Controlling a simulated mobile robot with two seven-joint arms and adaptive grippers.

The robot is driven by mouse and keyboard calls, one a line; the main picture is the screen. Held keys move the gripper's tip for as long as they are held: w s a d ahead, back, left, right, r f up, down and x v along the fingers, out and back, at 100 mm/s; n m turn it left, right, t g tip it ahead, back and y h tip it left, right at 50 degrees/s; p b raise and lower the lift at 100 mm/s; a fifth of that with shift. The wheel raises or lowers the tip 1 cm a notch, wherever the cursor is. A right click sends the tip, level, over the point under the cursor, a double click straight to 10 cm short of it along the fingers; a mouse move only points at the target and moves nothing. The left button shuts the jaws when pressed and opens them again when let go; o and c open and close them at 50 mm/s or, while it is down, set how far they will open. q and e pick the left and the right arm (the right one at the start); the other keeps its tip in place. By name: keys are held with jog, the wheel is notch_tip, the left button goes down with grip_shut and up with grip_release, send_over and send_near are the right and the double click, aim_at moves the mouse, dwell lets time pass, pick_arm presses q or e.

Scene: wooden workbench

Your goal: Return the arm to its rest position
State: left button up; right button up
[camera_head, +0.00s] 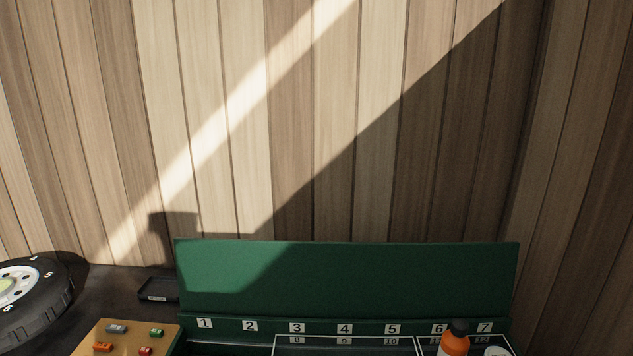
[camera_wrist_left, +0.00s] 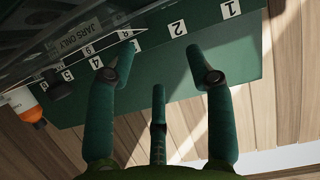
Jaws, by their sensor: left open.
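My left gripper (camera_wrist_left: 163,62) shows in the left wrist view, with its dark green fingers spread apart. Nothing is between the fingers. Beyond them is a green numbered panel (camera_wrist_left: 242,60), which looks tilted in this view. I cannot tell how far the fingers are from it. In the head view neither gripper nor arm shows. My right gripper is in neither view.
In the head view a green case (camera_head: 350,280) with numbered labels stands against the plank wall (camera_head: 330,120). An orange bottle (camera_head: 454,344) is at its right. A tire (camera_head: 40,310), small black tray (camera_head: 158,290) and board with colored pieces (camera_head: 115,335) lie left.

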pick_arm(q)
jog(key=s+a+f+m+g, duration=0.1)
jog(key=s+a+f+g, duration=0.35)
jog(key=s, duration=0.65)
jog(key=s+a+f+m+g, duration=0.1)
jog(key=s+f+m+g, duration=0.1)
jog(key=s+f+g, duration=0.55)
jog(key=s+f+t, duration=0.1)
jog(key=s+f, duration=0.1)
jog(key=f, duration=1)
jog(key=s+f, duration=0.3)
jog(key=f, duration=0.8)
jog(key=s+a+f+g, duration=0.1)
jog(key=s+a+f, duration=0.1)
jog(key=s+f, duration=1.2)
jog(key=shift+s+a+f, duration=0.25)
jog(key=shift+s+f, duration=0.1)
jog(key=shift+s, duration=0.4)
